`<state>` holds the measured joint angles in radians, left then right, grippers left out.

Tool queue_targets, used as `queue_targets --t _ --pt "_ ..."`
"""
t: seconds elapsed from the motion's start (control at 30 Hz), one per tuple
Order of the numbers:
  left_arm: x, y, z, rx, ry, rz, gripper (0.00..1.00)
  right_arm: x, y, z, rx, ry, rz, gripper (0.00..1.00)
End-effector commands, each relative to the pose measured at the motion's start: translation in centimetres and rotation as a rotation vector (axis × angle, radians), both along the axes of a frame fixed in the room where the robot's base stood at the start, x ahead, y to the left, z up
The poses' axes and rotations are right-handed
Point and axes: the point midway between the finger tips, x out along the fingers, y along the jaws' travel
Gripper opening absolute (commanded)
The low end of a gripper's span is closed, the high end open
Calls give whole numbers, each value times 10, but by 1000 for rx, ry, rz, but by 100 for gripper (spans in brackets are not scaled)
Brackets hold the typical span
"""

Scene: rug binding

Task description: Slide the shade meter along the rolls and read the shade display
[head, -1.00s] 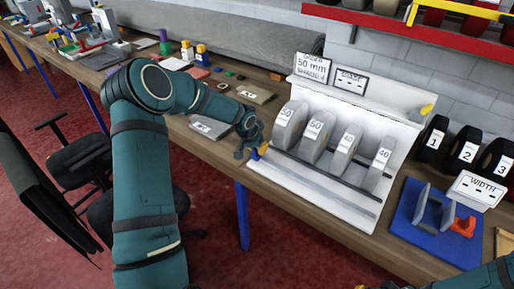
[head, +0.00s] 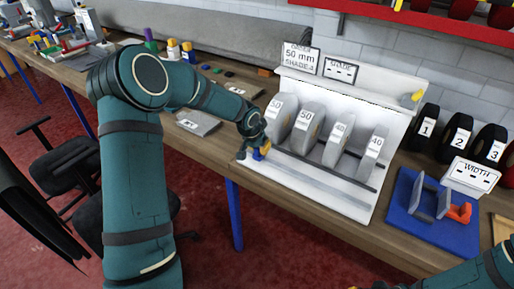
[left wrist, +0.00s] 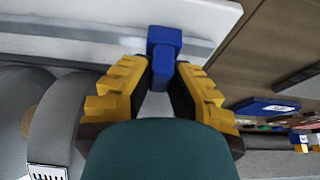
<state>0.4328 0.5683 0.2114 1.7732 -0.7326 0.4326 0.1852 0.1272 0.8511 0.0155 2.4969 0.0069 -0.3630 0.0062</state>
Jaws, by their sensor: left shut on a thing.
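The white stand in the head view (head: 318,191) holds a row of grey rolls. They carry labels: 50 on the two left rolls (head: 279,118) (head: 307,127), 40 on the two right rolls (head: 337,137) (head: 370,152). The shade display (head: 341,70) on the stand's top reads dashes. My left gripper (head: 257,151) is at the stand's left end, before the first roll. In the left wrist view (left wrist: 158,85) its yellow fingers are closed on a blue block (left wrist: 163,48), apparently the shade meter's grip. My right gripper (head: 375,286) barely shows at the bottom edge.
An order card (head: 299,58) reads 50 mm, shade 4. Black rolls numbered 1 to 3 (head: 457,137), a width display (head: 467,177) and a blue fixture (head: 405,222) stand right of the stand. A grey plate (head: 198,122) lies left of my left gripper.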

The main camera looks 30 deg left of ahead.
Motion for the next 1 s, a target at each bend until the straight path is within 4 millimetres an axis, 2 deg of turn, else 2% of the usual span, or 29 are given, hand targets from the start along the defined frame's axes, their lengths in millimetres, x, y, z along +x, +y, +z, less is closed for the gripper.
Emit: queue_targets --t 0.07,0.1,0.17,0.57,0.67,1.0 --pt "-1 0 -2 -1 4 1 0 0 0 0 0 0 0 0" --pt "-1 0 -2 -1 4 1 29 0 0 0 0 -1 0 0" --pt "-1 0 -2 0 4 1 48 0 0 0 0 -1 0 0" --pt "-2 1 5 1 0 0 48 1 0 0 0 -1 0 0" --pt "-7 2 16 1 0 3 48 0 0 0 0 -1 0 0" --pt "-33 4 78 2 0 3 48 0 0 0 0 -1 0 0"
